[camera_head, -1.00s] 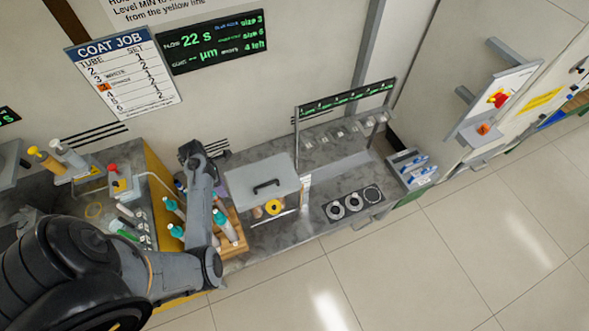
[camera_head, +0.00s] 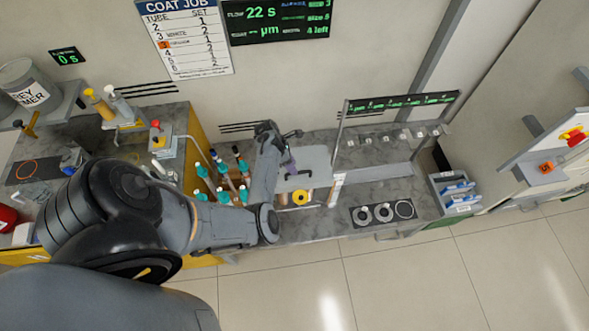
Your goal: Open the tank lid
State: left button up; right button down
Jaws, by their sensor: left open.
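The tank lid (camera_head: 316,160) is a pale grey flat panel on the bench, lying closed. Its dark handle (camera_head: 300,174) shows at the lid's left part. A yellow round part (camera_head: 300,197) sits at the tank's front. My left gripper (camera_head: 291,150) is over the lid's left back edge, open and empty, just behind the handle. My left wrist hides part of the lid's left side. Whether the fingers touch the lid cannot be told. My right gripper is not in view.
Teal-capped tubes (camera_head: 222,168) stand in a rack left of my forearm. A rail frame (camera_head: 400,100) stands right of the tank. A black plate with round rings (camera_head: 383,212) lies on the bench at right. A blue-and-white bin (camera_head: 455,190) is at the bench's end.

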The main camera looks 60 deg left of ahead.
pick_arm(q)
jog(key=shift+x, duration=1.55)
jog(key=shift+c, duration=0.2)
grip_shut()
